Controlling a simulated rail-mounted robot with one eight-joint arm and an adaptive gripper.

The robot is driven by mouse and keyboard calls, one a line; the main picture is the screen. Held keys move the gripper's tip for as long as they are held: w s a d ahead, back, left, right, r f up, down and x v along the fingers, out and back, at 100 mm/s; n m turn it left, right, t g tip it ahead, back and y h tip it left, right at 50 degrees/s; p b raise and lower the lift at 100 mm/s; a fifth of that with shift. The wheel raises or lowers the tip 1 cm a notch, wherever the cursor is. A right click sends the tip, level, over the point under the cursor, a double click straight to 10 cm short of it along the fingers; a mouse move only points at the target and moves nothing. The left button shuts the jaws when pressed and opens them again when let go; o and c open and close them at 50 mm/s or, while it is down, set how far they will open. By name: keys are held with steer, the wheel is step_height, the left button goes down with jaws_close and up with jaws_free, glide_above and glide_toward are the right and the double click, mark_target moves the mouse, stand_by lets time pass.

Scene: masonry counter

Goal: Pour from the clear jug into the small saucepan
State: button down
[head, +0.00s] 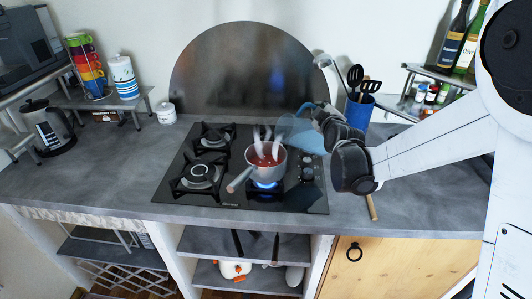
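The small saucepan (280,172) stands on the front right burner of the hob, over a blue flame, with its handle toward the front left. It has reddish contents, and pale steam rises from it. The clear jug (296,132) is bluish and see-through. It is tilted to the left, just above and right of the saucepan, its left end near the pan's rim. My gripper (322,115) is at the jug's right end, shut on its blue handle; the fingers are partly hidden by my wrist. I cannot make out any stream between jug and pan.
The black hob (225,180) has another empty burner at left and one behind. A blue utensil holder (359,112) stands behind my wrist. A wooden stick (371,207) lies below my arm. Bottles (455,45) stand on the right shelf.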

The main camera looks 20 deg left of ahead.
steer(key=shift+s+a+r, duration=0.15)
steer(key=shift+a, duration=0.1)
stand_by(0.7)
steer(key=shift+d+t, duration=0.1)
steer(key=shift+t, duration=0.2)
steer(key=shift+s+n+p, duration=0.2)
steer(key=shift+n+p, duration=0.1)
steer(key=shift+p, duration=0.1)
stand_by(0.3)
steer(key=shift+s+a+r+n+t+h+p, duration=0.3)
steer(key=shift+s+a+r+h+p, duration=0.15)
steer(key=shift+r, duration=0.25)
stand_by(1.2)
steer(key=shift+s+a+r+n+y+b, duration=0.2)
steer(key=shift+a+r+n+y+b, duration=0.05)
steer(key=shift+a+r+n+b, duration=0.1)
stand_by(0.6)
steer(key=shift+s+a+r+n+b, duration=0.15)
steer(key=shift+a+n+b, duration=0.1)
steer(key=shift+b, duration=1.1)
stand_by(1.1)
